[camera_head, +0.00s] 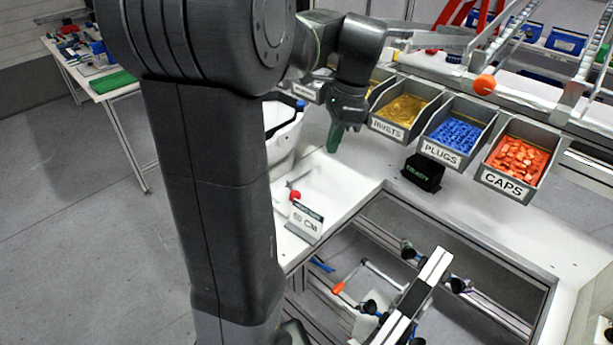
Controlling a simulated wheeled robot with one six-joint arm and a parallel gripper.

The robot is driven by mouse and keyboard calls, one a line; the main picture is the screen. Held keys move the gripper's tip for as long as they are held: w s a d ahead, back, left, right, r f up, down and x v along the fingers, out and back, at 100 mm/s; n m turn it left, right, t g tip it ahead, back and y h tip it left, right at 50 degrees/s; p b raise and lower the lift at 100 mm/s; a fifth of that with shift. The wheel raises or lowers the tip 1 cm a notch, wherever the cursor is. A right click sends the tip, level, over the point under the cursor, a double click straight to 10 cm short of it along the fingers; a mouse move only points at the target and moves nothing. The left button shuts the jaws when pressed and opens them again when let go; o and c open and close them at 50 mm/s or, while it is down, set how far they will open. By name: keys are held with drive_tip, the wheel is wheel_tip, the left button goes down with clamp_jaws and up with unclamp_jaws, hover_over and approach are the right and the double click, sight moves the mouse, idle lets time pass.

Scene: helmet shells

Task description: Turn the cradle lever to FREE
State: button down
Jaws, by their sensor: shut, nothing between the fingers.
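No lettering FREE is readable in the head view, so I cannot tell for certain which part is the cradle lever. A rod with an orange end (338,288) lies low inside the framed opening, beside black pads and a black-and-white bar (420,290). A small red knob (295,195) stands on the white bench behind the "50 CM" sign, partly hidden by my arm. My gripper (333,142) points down over the bench, left of the bins. Its green fingers are shut and empty, apart from both the orange end and the red knob.
Bins of rivets (403,108), plugs (456,132) and caps (518,158) line the bench's back. A small black box (424,173) stands before them. A white tub (283,128) is partly behind my arm. An orange ball (484,84) is near the rails. Floor at left is clear.

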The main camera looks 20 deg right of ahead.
hover_over(292, 188)
drive_tip(key=s+d, duration=0.4)
drive_tip(key=d, duration=0.2)
drive_tip(key=f, duration=1)
drive_tip(key=shift+s+a+p, duration=0.1)
drive_tip(key=shift+s+p, duration=0.1)
drive_tip(key=shift+p, duration=0.15)
drive_tip(key=shift+w+a+f+p, duration=0.15)
drive_tip(key=shift+w+a+f, duration=0.1)
drive_tip(key=shift+a, duration=0.35)
drive_tip(key=shift+w+a+f+p, duration=0.1)
drive_tip(key=shift+a+f+p, duration=0.1)
drive_tip(key=shift+a, duration=0.4)
drive_tip(key=shift+w+a+f, duration=0.15)
drive_tip(key=shift+a+f, duration=0.2)
drive_tip(key=shift+a, duration=0.15)
